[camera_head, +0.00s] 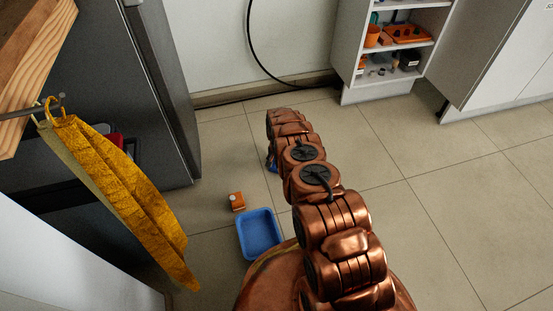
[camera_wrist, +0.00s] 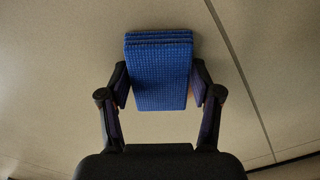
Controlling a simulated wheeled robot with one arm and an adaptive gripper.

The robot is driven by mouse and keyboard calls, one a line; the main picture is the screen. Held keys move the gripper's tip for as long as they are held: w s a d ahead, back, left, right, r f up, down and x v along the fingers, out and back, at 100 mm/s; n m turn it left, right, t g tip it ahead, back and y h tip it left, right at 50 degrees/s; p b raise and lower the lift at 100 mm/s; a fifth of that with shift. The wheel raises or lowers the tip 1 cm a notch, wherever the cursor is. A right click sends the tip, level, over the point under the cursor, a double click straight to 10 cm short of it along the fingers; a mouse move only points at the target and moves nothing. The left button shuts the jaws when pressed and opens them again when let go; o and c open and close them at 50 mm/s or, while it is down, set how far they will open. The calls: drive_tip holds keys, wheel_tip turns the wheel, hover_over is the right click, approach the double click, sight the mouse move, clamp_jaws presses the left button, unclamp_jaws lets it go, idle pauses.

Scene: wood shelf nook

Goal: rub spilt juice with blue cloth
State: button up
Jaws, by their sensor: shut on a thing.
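The blue cloth (camera_wrist: 160,62) is a folded, layered pad with a waffle texture in the wrist view. My gripper (camera_wrist: 160,88) is shut on it, with one dark finger pressed against each side. Beige floor tile shows behind the cloth; I cannot tell how far away the floor is. In the head view my copper arm reaches forward and hides most of the gripper; only a small blue bit shows at the arm's left edge. No spilt juice can be made out in either view.
A yellow cloth (camera_head: 125,190) hangs from a rod at left. A white shelf unit (camera_head: 347,60) stands at the back. Floor at right is clear.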

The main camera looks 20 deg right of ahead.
drive_tip(key=shift+s+a+p, duration=0.2)
drive_tip(key=shift+s+p, duration=0.75)
drive_tip(key=shift+s, duration=0.25)
drive_tip(key=shift+s+a+f+p, duration=0.15)
drive_tip(key=shift+s+p, duration=0.1)
drive_tip(key=shift+s, duration=0.25)
drive_tip(key=shift+s+f+p, duration=0.15)
drive_tip(key=shift+s+p, duration=0.05)
drive_tip(key=shift+s, duration=0.3)
drive_tip(key=shift+w+r+p, duration=0.15)
drive_tip(key=shift+r+p, duration=1.2)
drive_tip(key=shift+r, duration=1.75)
drive_tip(key=shift+r+p, duration=0.7)
drive_tip(key=shift+r, duration=0.85)
